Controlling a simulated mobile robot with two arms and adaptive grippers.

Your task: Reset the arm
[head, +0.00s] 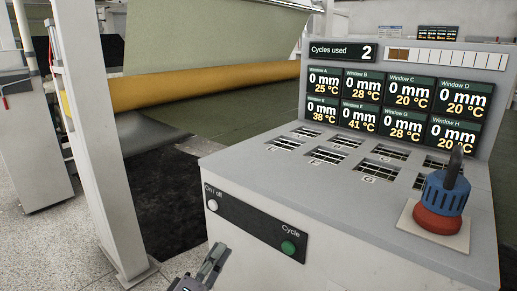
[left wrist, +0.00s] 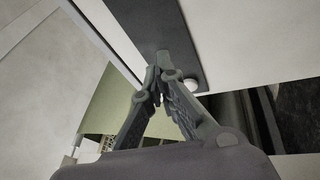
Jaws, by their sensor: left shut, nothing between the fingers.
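My left gripper (head: 213,264) shows at the bottom of the head view, low in front of the console's front face. In the left wrist view its fingers (left wrist: 157,76) meet at the tips, shut and empty. Beyond them is a dark panel (left wrist: 148,22) with a round white button (left wrist: 191,85) just right of the fingertips. In the head view the grey console (head: 370,238) carries a dark strip with a white On / off button (head: 212,205) and a green Cycle button (head: 288,247). My right gripper is not in view.
A display board (head: 400,100) reads "Cycles used 2" above several window readouts. Slotted vents (head: 328,155) and a blue-and-red device (head: 442,197) are on the console top. A white post (head: 95,130) and a yellow roller (head: 200,84) stand left and behind.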

